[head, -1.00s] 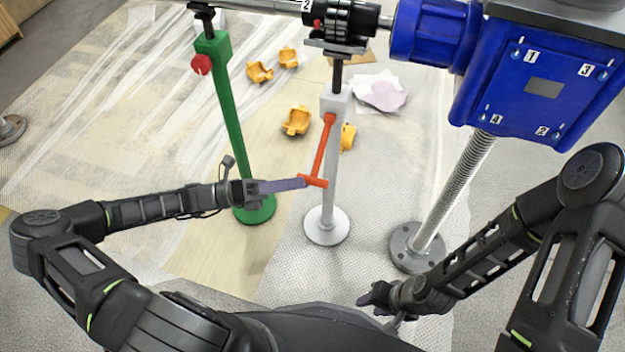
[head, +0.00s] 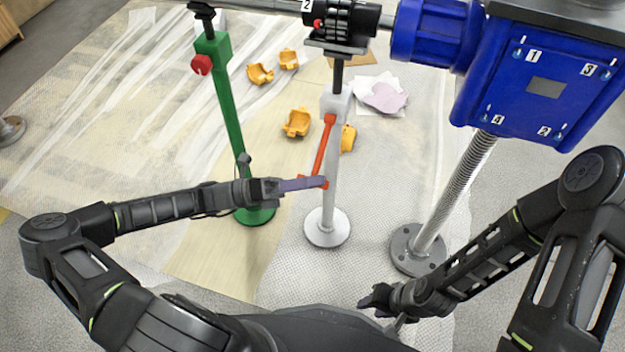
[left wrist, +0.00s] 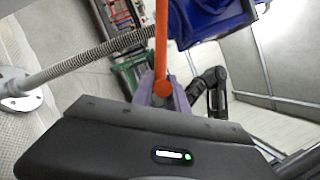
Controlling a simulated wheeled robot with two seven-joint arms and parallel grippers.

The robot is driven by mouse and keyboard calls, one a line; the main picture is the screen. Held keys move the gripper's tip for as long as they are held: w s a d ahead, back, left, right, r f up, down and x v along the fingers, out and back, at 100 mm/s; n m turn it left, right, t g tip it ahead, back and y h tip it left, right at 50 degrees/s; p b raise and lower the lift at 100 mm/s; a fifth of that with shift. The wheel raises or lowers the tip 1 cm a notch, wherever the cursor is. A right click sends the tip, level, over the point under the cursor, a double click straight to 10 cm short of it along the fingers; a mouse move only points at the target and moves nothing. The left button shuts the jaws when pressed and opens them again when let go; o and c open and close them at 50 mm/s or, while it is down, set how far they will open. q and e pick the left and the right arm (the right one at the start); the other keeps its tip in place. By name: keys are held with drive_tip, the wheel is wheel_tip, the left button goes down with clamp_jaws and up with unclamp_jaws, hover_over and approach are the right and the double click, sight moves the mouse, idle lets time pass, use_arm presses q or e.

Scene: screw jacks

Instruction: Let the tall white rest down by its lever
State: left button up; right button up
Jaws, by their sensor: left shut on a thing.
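The tall white rest (head: 329,205) stands upright on its round white base, left of the blue machine, its dark stem reaching the coupling above. Its red-orange lever (head: 322,150) hangs from a pivot on the upper post, slanting down and left. My left gripper (head: 322,182) is shut on the lever's lower end, its purple fingers hiding most of the cross handle. In the left wrist view the lever (left wrist: 162,45) runs down between the purple fingers (left wrist: 163,95). My right gripper (head: 374,299) is low at the front, away from the rest; its finger gap is unclear.
A green rest (head: 229,120) with a red knob stands to the left, behind my left wrist. The blue machine (head: 540,80) and a threaded post (head: 455,190) stand to the right. Several yellow parts (head: 296,122) and pale sheets (head: 383,95) lie on the floor behind.

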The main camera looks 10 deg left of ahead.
use_arm(q)
clamp_jaws()
idle(0.7)
